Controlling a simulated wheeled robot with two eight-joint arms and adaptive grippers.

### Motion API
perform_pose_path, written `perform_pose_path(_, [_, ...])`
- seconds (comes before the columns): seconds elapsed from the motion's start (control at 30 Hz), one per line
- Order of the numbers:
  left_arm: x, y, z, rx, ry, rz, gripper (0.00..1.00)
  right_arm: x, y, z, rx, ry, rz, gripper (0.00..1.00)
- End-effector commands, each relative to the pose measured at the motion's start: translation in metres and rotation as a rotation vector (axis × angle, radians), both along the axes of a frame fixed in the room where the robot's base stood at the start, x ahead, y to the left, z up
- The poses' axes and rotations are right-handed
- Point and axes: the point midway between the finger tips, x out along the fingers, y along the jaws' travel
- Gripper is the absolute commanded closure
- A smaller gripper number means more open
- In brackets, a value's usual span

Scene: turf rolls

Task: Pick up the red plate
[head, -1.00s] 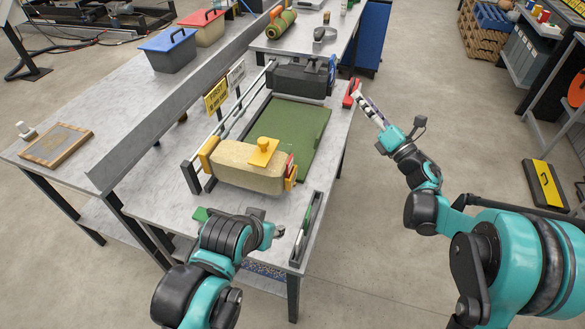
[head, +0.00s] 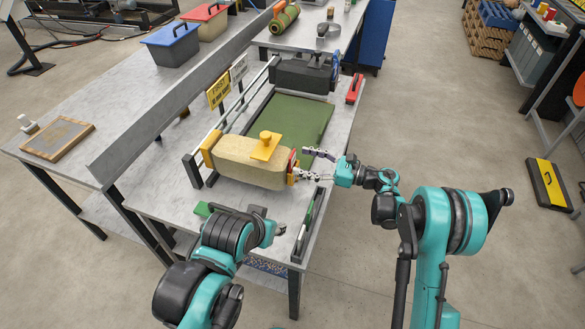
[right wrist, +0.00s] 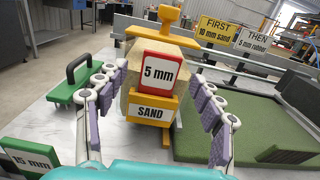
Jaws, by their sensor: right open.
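The red plate (right wrist: 158,69), marked "5 mm", stands upright at the near end of the beige sand block, above a yellow "SAND" plate (right wrist: 153,108). In the head view only a thin edge of the red plate (head: 292,158) shows. My right gripper (head: 302,163) is open at that end of the block. In the right wrist view its two fingers (right wrist: 158,88) stand left and right of the red plate, with visible gaps and nothing between the pads. My left gripper (head: 279,230) is low over the table's front; its jaw state is unclear.
The sand block (head: 240,160) has a yellow knob on top and sits by rails. Green turf (head: 300,118) lies behind it. A green "15 mm" plate (right wrist: 30,158) and a green float with a black handle (right wrist: 88,80) are left in the wrist view. A red object (head: 355,88) lies at the table's right edge.

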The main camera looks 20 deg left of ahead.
Motion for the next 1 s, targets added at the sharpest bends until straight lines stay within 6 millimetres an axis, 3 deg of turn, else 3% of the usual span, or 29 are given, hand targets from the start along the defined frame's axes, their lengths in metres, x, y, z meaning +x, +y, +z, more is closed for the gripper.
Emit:
perform_pose_path(0.1, [0.0, 0.0, -0.007, 0.0, 0.0, 0.0, 0.6, 0.0, 0.016, -0.002, 0.0, 0.0, 0.001, 0.33])
perform_pose_path(0.33, [0.0, 0.0, -0.006, 0.0, 0.0, 0.0, 0.6, 0.001, 0.018, 0.0, 0.001, 0.001, -0.002, 0.33])
perform_pose_path(0.53, [0.0, 0.0, -0.006, 0.0, 0.0, 0.0, 0.6, 0.001, 0.018, 0.0, 0.001, 0.001, -0.002, 0.85])
perform_pose_path(0.87, [0.0, 0.0, -0.005, 0.0, 0.0, 0.0, 0.6, 0.001, 0.018, 0.002, 0.001, 0.001, -0.002, 0.86])
perform_pose_path(1.0, [0.0, 0.0, -0.002, 0.0, 0.0, 0.0, 0.6, 0.001, 0.018, 0.01, 0.001, 0.001, -0.002, 0.86])
